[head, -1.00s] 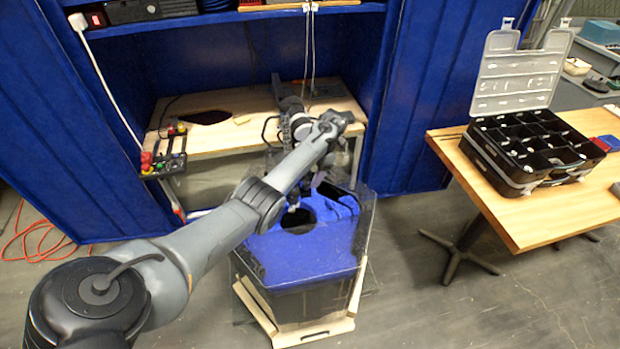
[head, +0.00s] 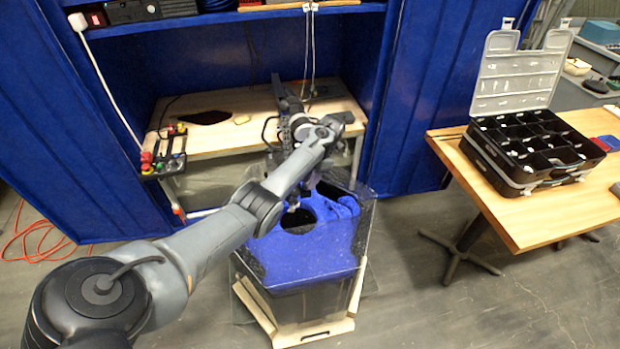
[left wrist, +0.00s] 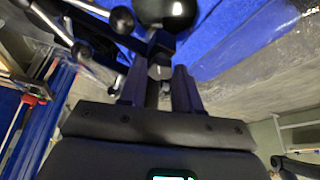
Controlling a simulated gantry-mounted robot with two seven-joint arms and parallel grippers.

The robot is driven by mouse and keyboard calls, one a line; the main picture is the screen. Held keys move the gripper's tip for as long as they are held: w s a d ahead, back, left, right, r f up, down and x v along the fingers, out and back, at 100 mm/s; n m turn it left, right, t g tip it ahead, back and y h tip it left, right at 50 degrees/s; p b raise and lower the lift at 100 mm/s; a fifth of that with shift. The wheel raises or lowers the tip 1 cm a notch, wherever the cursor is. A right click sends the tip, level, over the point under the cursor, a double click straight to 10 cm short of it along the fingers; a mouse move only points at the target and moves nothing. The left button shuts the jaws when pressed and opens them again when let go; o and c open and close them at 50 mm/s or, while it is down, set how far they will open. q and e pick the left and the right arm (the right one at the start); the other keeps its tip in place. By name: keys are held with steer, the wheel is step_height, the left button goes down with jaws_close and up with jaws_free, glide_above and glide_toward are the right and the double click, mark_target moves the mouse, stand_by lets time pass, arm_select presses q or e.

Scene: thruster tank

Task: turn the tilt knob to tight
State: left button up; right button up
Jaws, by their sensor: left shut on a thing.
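In the left wrist view, the two dark fingers of my left gripper (left wrist: 158,90) are shut on a small grey knob (left wrist: 158,72), which looks like the tilt knob. A black rounded part (left wrist: 168,12) sits just above the knob, and levers with black ball ends (left wrist: 122,20) stand at upper left. In the head view, my left arm reaches to the dark thruster mount (head: 284,92) behind the tank (head: 300,262). There my wrist and forearm hide the knob and fingertips. Markings for tight cannot be seen. My right gripper is not in view.
The tank has clear walls and a blue top with a dark round opening. A wooden bench (head: 225,140) stands behind it, with a black rack of red and yellow parts (head: 165,153) at left. A black organiser case (head: 525,150) lies open on the right table (head: 545,215).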

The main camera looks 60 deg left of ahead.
arm_select(q)
steer(key=shift+r+m+p, duration=0.15)
steer(key=shift+m+p, duration=0.15)
steer(key=shift+p, duration=0.3)
steer(key=m+t+y+p, duration=0.1)
steer(key=m+p, duration=0.3)
steer(key=p, duration=0.1)
steer(key=d+m+y+p, duration=0.1)
steer(key=m+p, duration=0.3)
steer(key=p, duration=0.2)
steer(key=s+m+t+y+p, duration=0.1)
steer(key=m+y+p, duration=0.1)
steer(key=m+p, duration=0.2)
steer(key=shift+d+r+m+t+p, duration=0.15)
steer(key=shift+m+t+p, duration=0.15)
steer(key=shift+p, duration=0.75)
steer(key=m+t+p, duration=0.1)
steer(key=m+p, duration=0.2)
steer(key=shift+s, duration=0.1)
steer(key=shift+f+m+t+p, duration=0.2)
steer(key=shift+m+t+p, duration=0.2)
steer(key=shift+m, duration=0.4)
steer(key=shift+f, duration=0.1)
steer(key=o, duration=0.9)
steer(key=shift+c, duration=0.2)
steer(key=shift+o, duration=1)
